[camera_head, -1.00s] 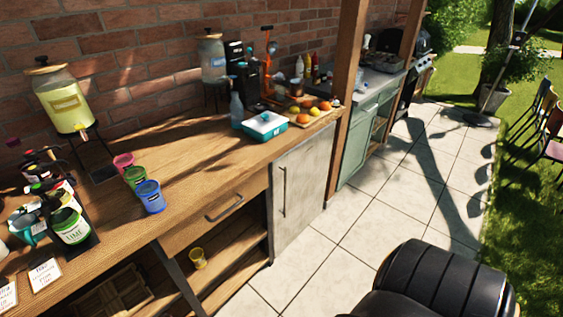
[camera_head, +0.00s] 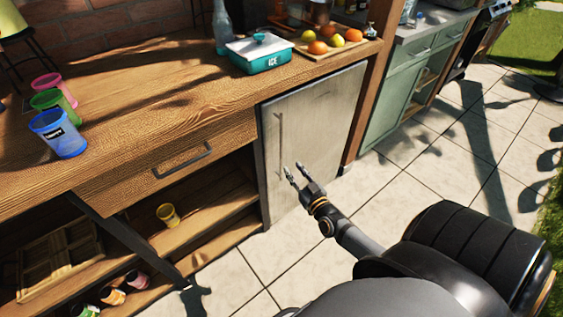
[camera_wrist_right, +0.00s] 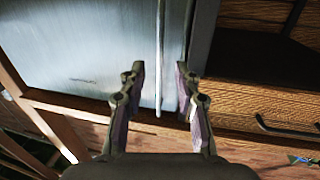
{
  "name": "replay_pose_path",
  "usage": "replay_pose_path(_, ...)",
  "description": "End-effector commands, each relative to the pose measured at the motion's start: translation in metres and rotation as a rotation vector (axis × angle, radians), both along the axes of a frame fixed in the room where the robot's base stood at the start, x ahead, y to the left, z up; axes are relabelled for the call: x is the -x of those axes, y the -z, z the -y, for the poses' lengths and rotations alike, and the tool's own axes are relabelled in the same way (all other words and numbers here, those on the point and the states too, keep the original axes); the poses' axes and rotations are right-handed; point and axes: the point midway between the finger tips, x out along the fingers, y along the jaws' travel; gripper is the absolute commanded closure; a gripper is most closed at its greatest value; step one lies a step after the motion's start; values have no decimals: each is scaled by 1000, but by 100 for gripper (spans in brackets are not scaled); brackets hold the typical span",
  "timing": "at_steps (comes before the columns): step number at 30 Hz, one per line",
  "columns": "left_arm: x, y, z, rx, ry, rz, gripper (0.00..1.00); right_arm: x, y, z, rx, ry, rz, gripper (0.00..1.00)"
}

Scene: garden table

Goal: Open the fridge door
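The fridge door (camera_head: 322,130) is a pale grey panel under the wooden counter, and it is shut. Its thin vertical handle (camera_head: 280,145) is on the door's left side. My right gripper (camera_head: 294,170) is open in front of the door, near the lower end of the handle. In the right wrist view, the handle (camera_wrist_right: 160,40) shows between the two spread fingers of the right gripper (camera_wrist_right: 160,78). I cannot tell whether the fingers reach around it in depth, and neither finger is closed on it. My left gripper is out of view.
A drawer with a handle (camera_head: 183,163) and open shelves (camera_head: 205,205) are left of the fridge. Above are a teal ice box (camera_head: 262,55) and a fruit board (camera_head: 345,48). A wooden post (camera_head: 373,90) stands to the right. The tiled floor (camera_head: 410,170) in front is clear.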

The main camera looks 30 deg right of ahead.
Motion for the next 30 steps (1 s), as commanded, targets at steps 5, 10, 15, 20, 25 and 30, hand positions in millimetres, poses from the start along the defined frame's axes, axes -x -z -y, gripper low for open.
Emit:
replay_pose_path(5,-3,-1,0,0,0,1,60,-7,-5,1,-1,1,9,67)
replay_pose_path(10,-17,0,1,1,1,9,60,-38,-2,4,0,1,10,67)
replay_pose_path(15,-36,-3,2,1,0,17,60,-74,-1,9,-2,1,8,67)
replay_pose_path(20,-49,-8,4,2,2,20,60,-96,-2,11,-1,0,6,67)
replay_pose_path(25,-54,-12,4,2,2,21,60,-105,-3,12,-2,0,4,67)
replay_pose_path(30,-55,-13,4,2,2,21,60,-105,-4,12,-2,0,4,67)
